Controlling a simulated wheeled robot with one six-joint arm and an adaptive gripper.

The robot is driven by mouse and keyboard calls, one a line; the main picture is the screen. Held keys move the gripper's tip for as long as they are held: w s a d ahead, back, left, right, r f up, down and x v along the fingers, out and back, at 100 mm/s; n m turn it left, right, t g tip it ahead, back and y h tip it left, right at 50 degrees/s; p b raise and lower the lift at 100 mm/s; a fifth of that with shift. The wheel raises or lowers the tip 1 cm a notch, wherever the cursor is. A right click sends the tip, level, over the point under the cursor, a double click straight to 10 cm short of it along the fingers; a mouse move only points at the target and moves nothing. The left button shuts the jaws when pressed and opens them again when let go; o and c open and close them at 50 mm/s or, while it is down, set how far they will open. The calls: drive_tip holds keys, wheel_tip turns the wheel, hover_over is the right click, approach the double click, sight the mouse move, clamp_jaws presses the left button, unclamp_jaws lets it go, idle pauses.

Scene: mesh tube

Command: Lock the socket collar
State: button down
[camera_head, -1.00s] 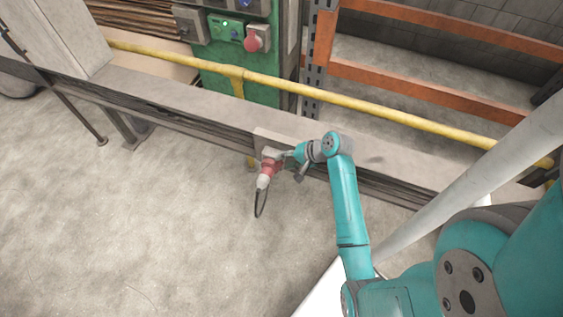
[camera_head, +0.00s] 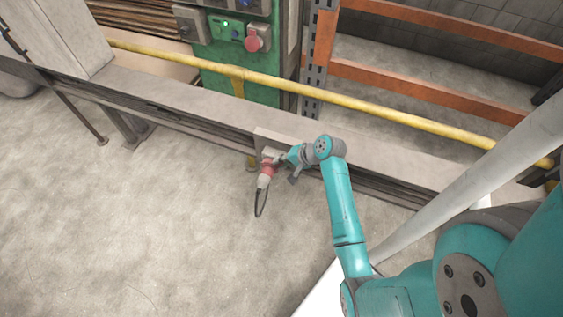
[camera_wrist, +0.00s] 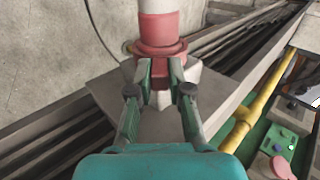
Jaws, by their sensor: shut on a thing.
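A red and white plug-and-socket connector (camera_head: 264,181) with a black cable hangs at the front of the long grey beam, in the head view. In the wrist view its red collar (camera_wrist: 160,47) is a wide ring below the white plug body (camera_wrist: 160,7). My gripper (camera_wrist: 160,70) is shut on the collar, with one finger on each side. It also shows in the head view (camera_head: 278,160), reaching the connector from the right. The fingers partly hide the collar's lower part, and I cannot tell whether it is locked.
A grey mounting plate (camera_head: 262,134) stands behind the connector. A yellow rail (camera_head: 350,106) runs along the beam (camera_head: 180,98). Behind it stands a green cabinet (camera_head: 222,60) with a red round fitting (camera_head: 254,44). Orange rack bars (camera_head: 410,94) are at the right.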

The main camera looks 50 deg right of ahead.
drive_tip(key=shift+s+d+f+t+y, duration=0.15)
drive_tip(key=shift+s+f+t+y, duration=0.2)
drive_tip(key=shift+t, duration=0.55)
drive_tip(key=c, duration=1.1)
unclamp_jaws()
drive_tip(key=v, duration=1.2)
